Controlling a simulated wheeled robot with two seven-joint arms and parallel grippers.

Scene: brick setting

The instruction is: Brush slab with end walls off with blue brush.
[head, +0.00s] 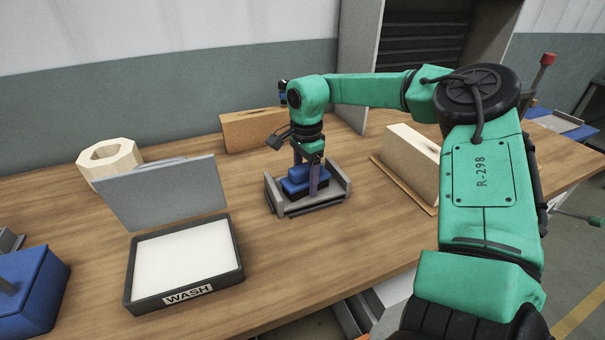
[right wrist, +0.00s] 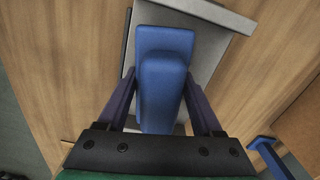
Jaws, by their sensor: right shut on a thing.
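The slab with end walls (head: 333,194) is grey and lies on the wooden table near the middle of the head view. My right gripper (head: 306,174) is above it, shut on the blue brush (head: 297,187). The brush is down between the end walls, and its dark underside looks to be at the slab's top face; exact contact is hard to tell. In the right wrist view the blue brush (right wrist: 163,75) sits between the two purple fingers, with the grey slab (right wrist: 208,42) beneath it. The brush hides much of the slab's top. My left gripper is not in view.
A dark tray marked WASH (head: 238,262) with a white inside stands left of the slab, a grey panel (head: 160,193) behind it. A pale hexagonal ring (head: 90,165), wooden blocks (head: 250,130) and a blue box (head: 35,290) stand around. Table between tray and slab is clear.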

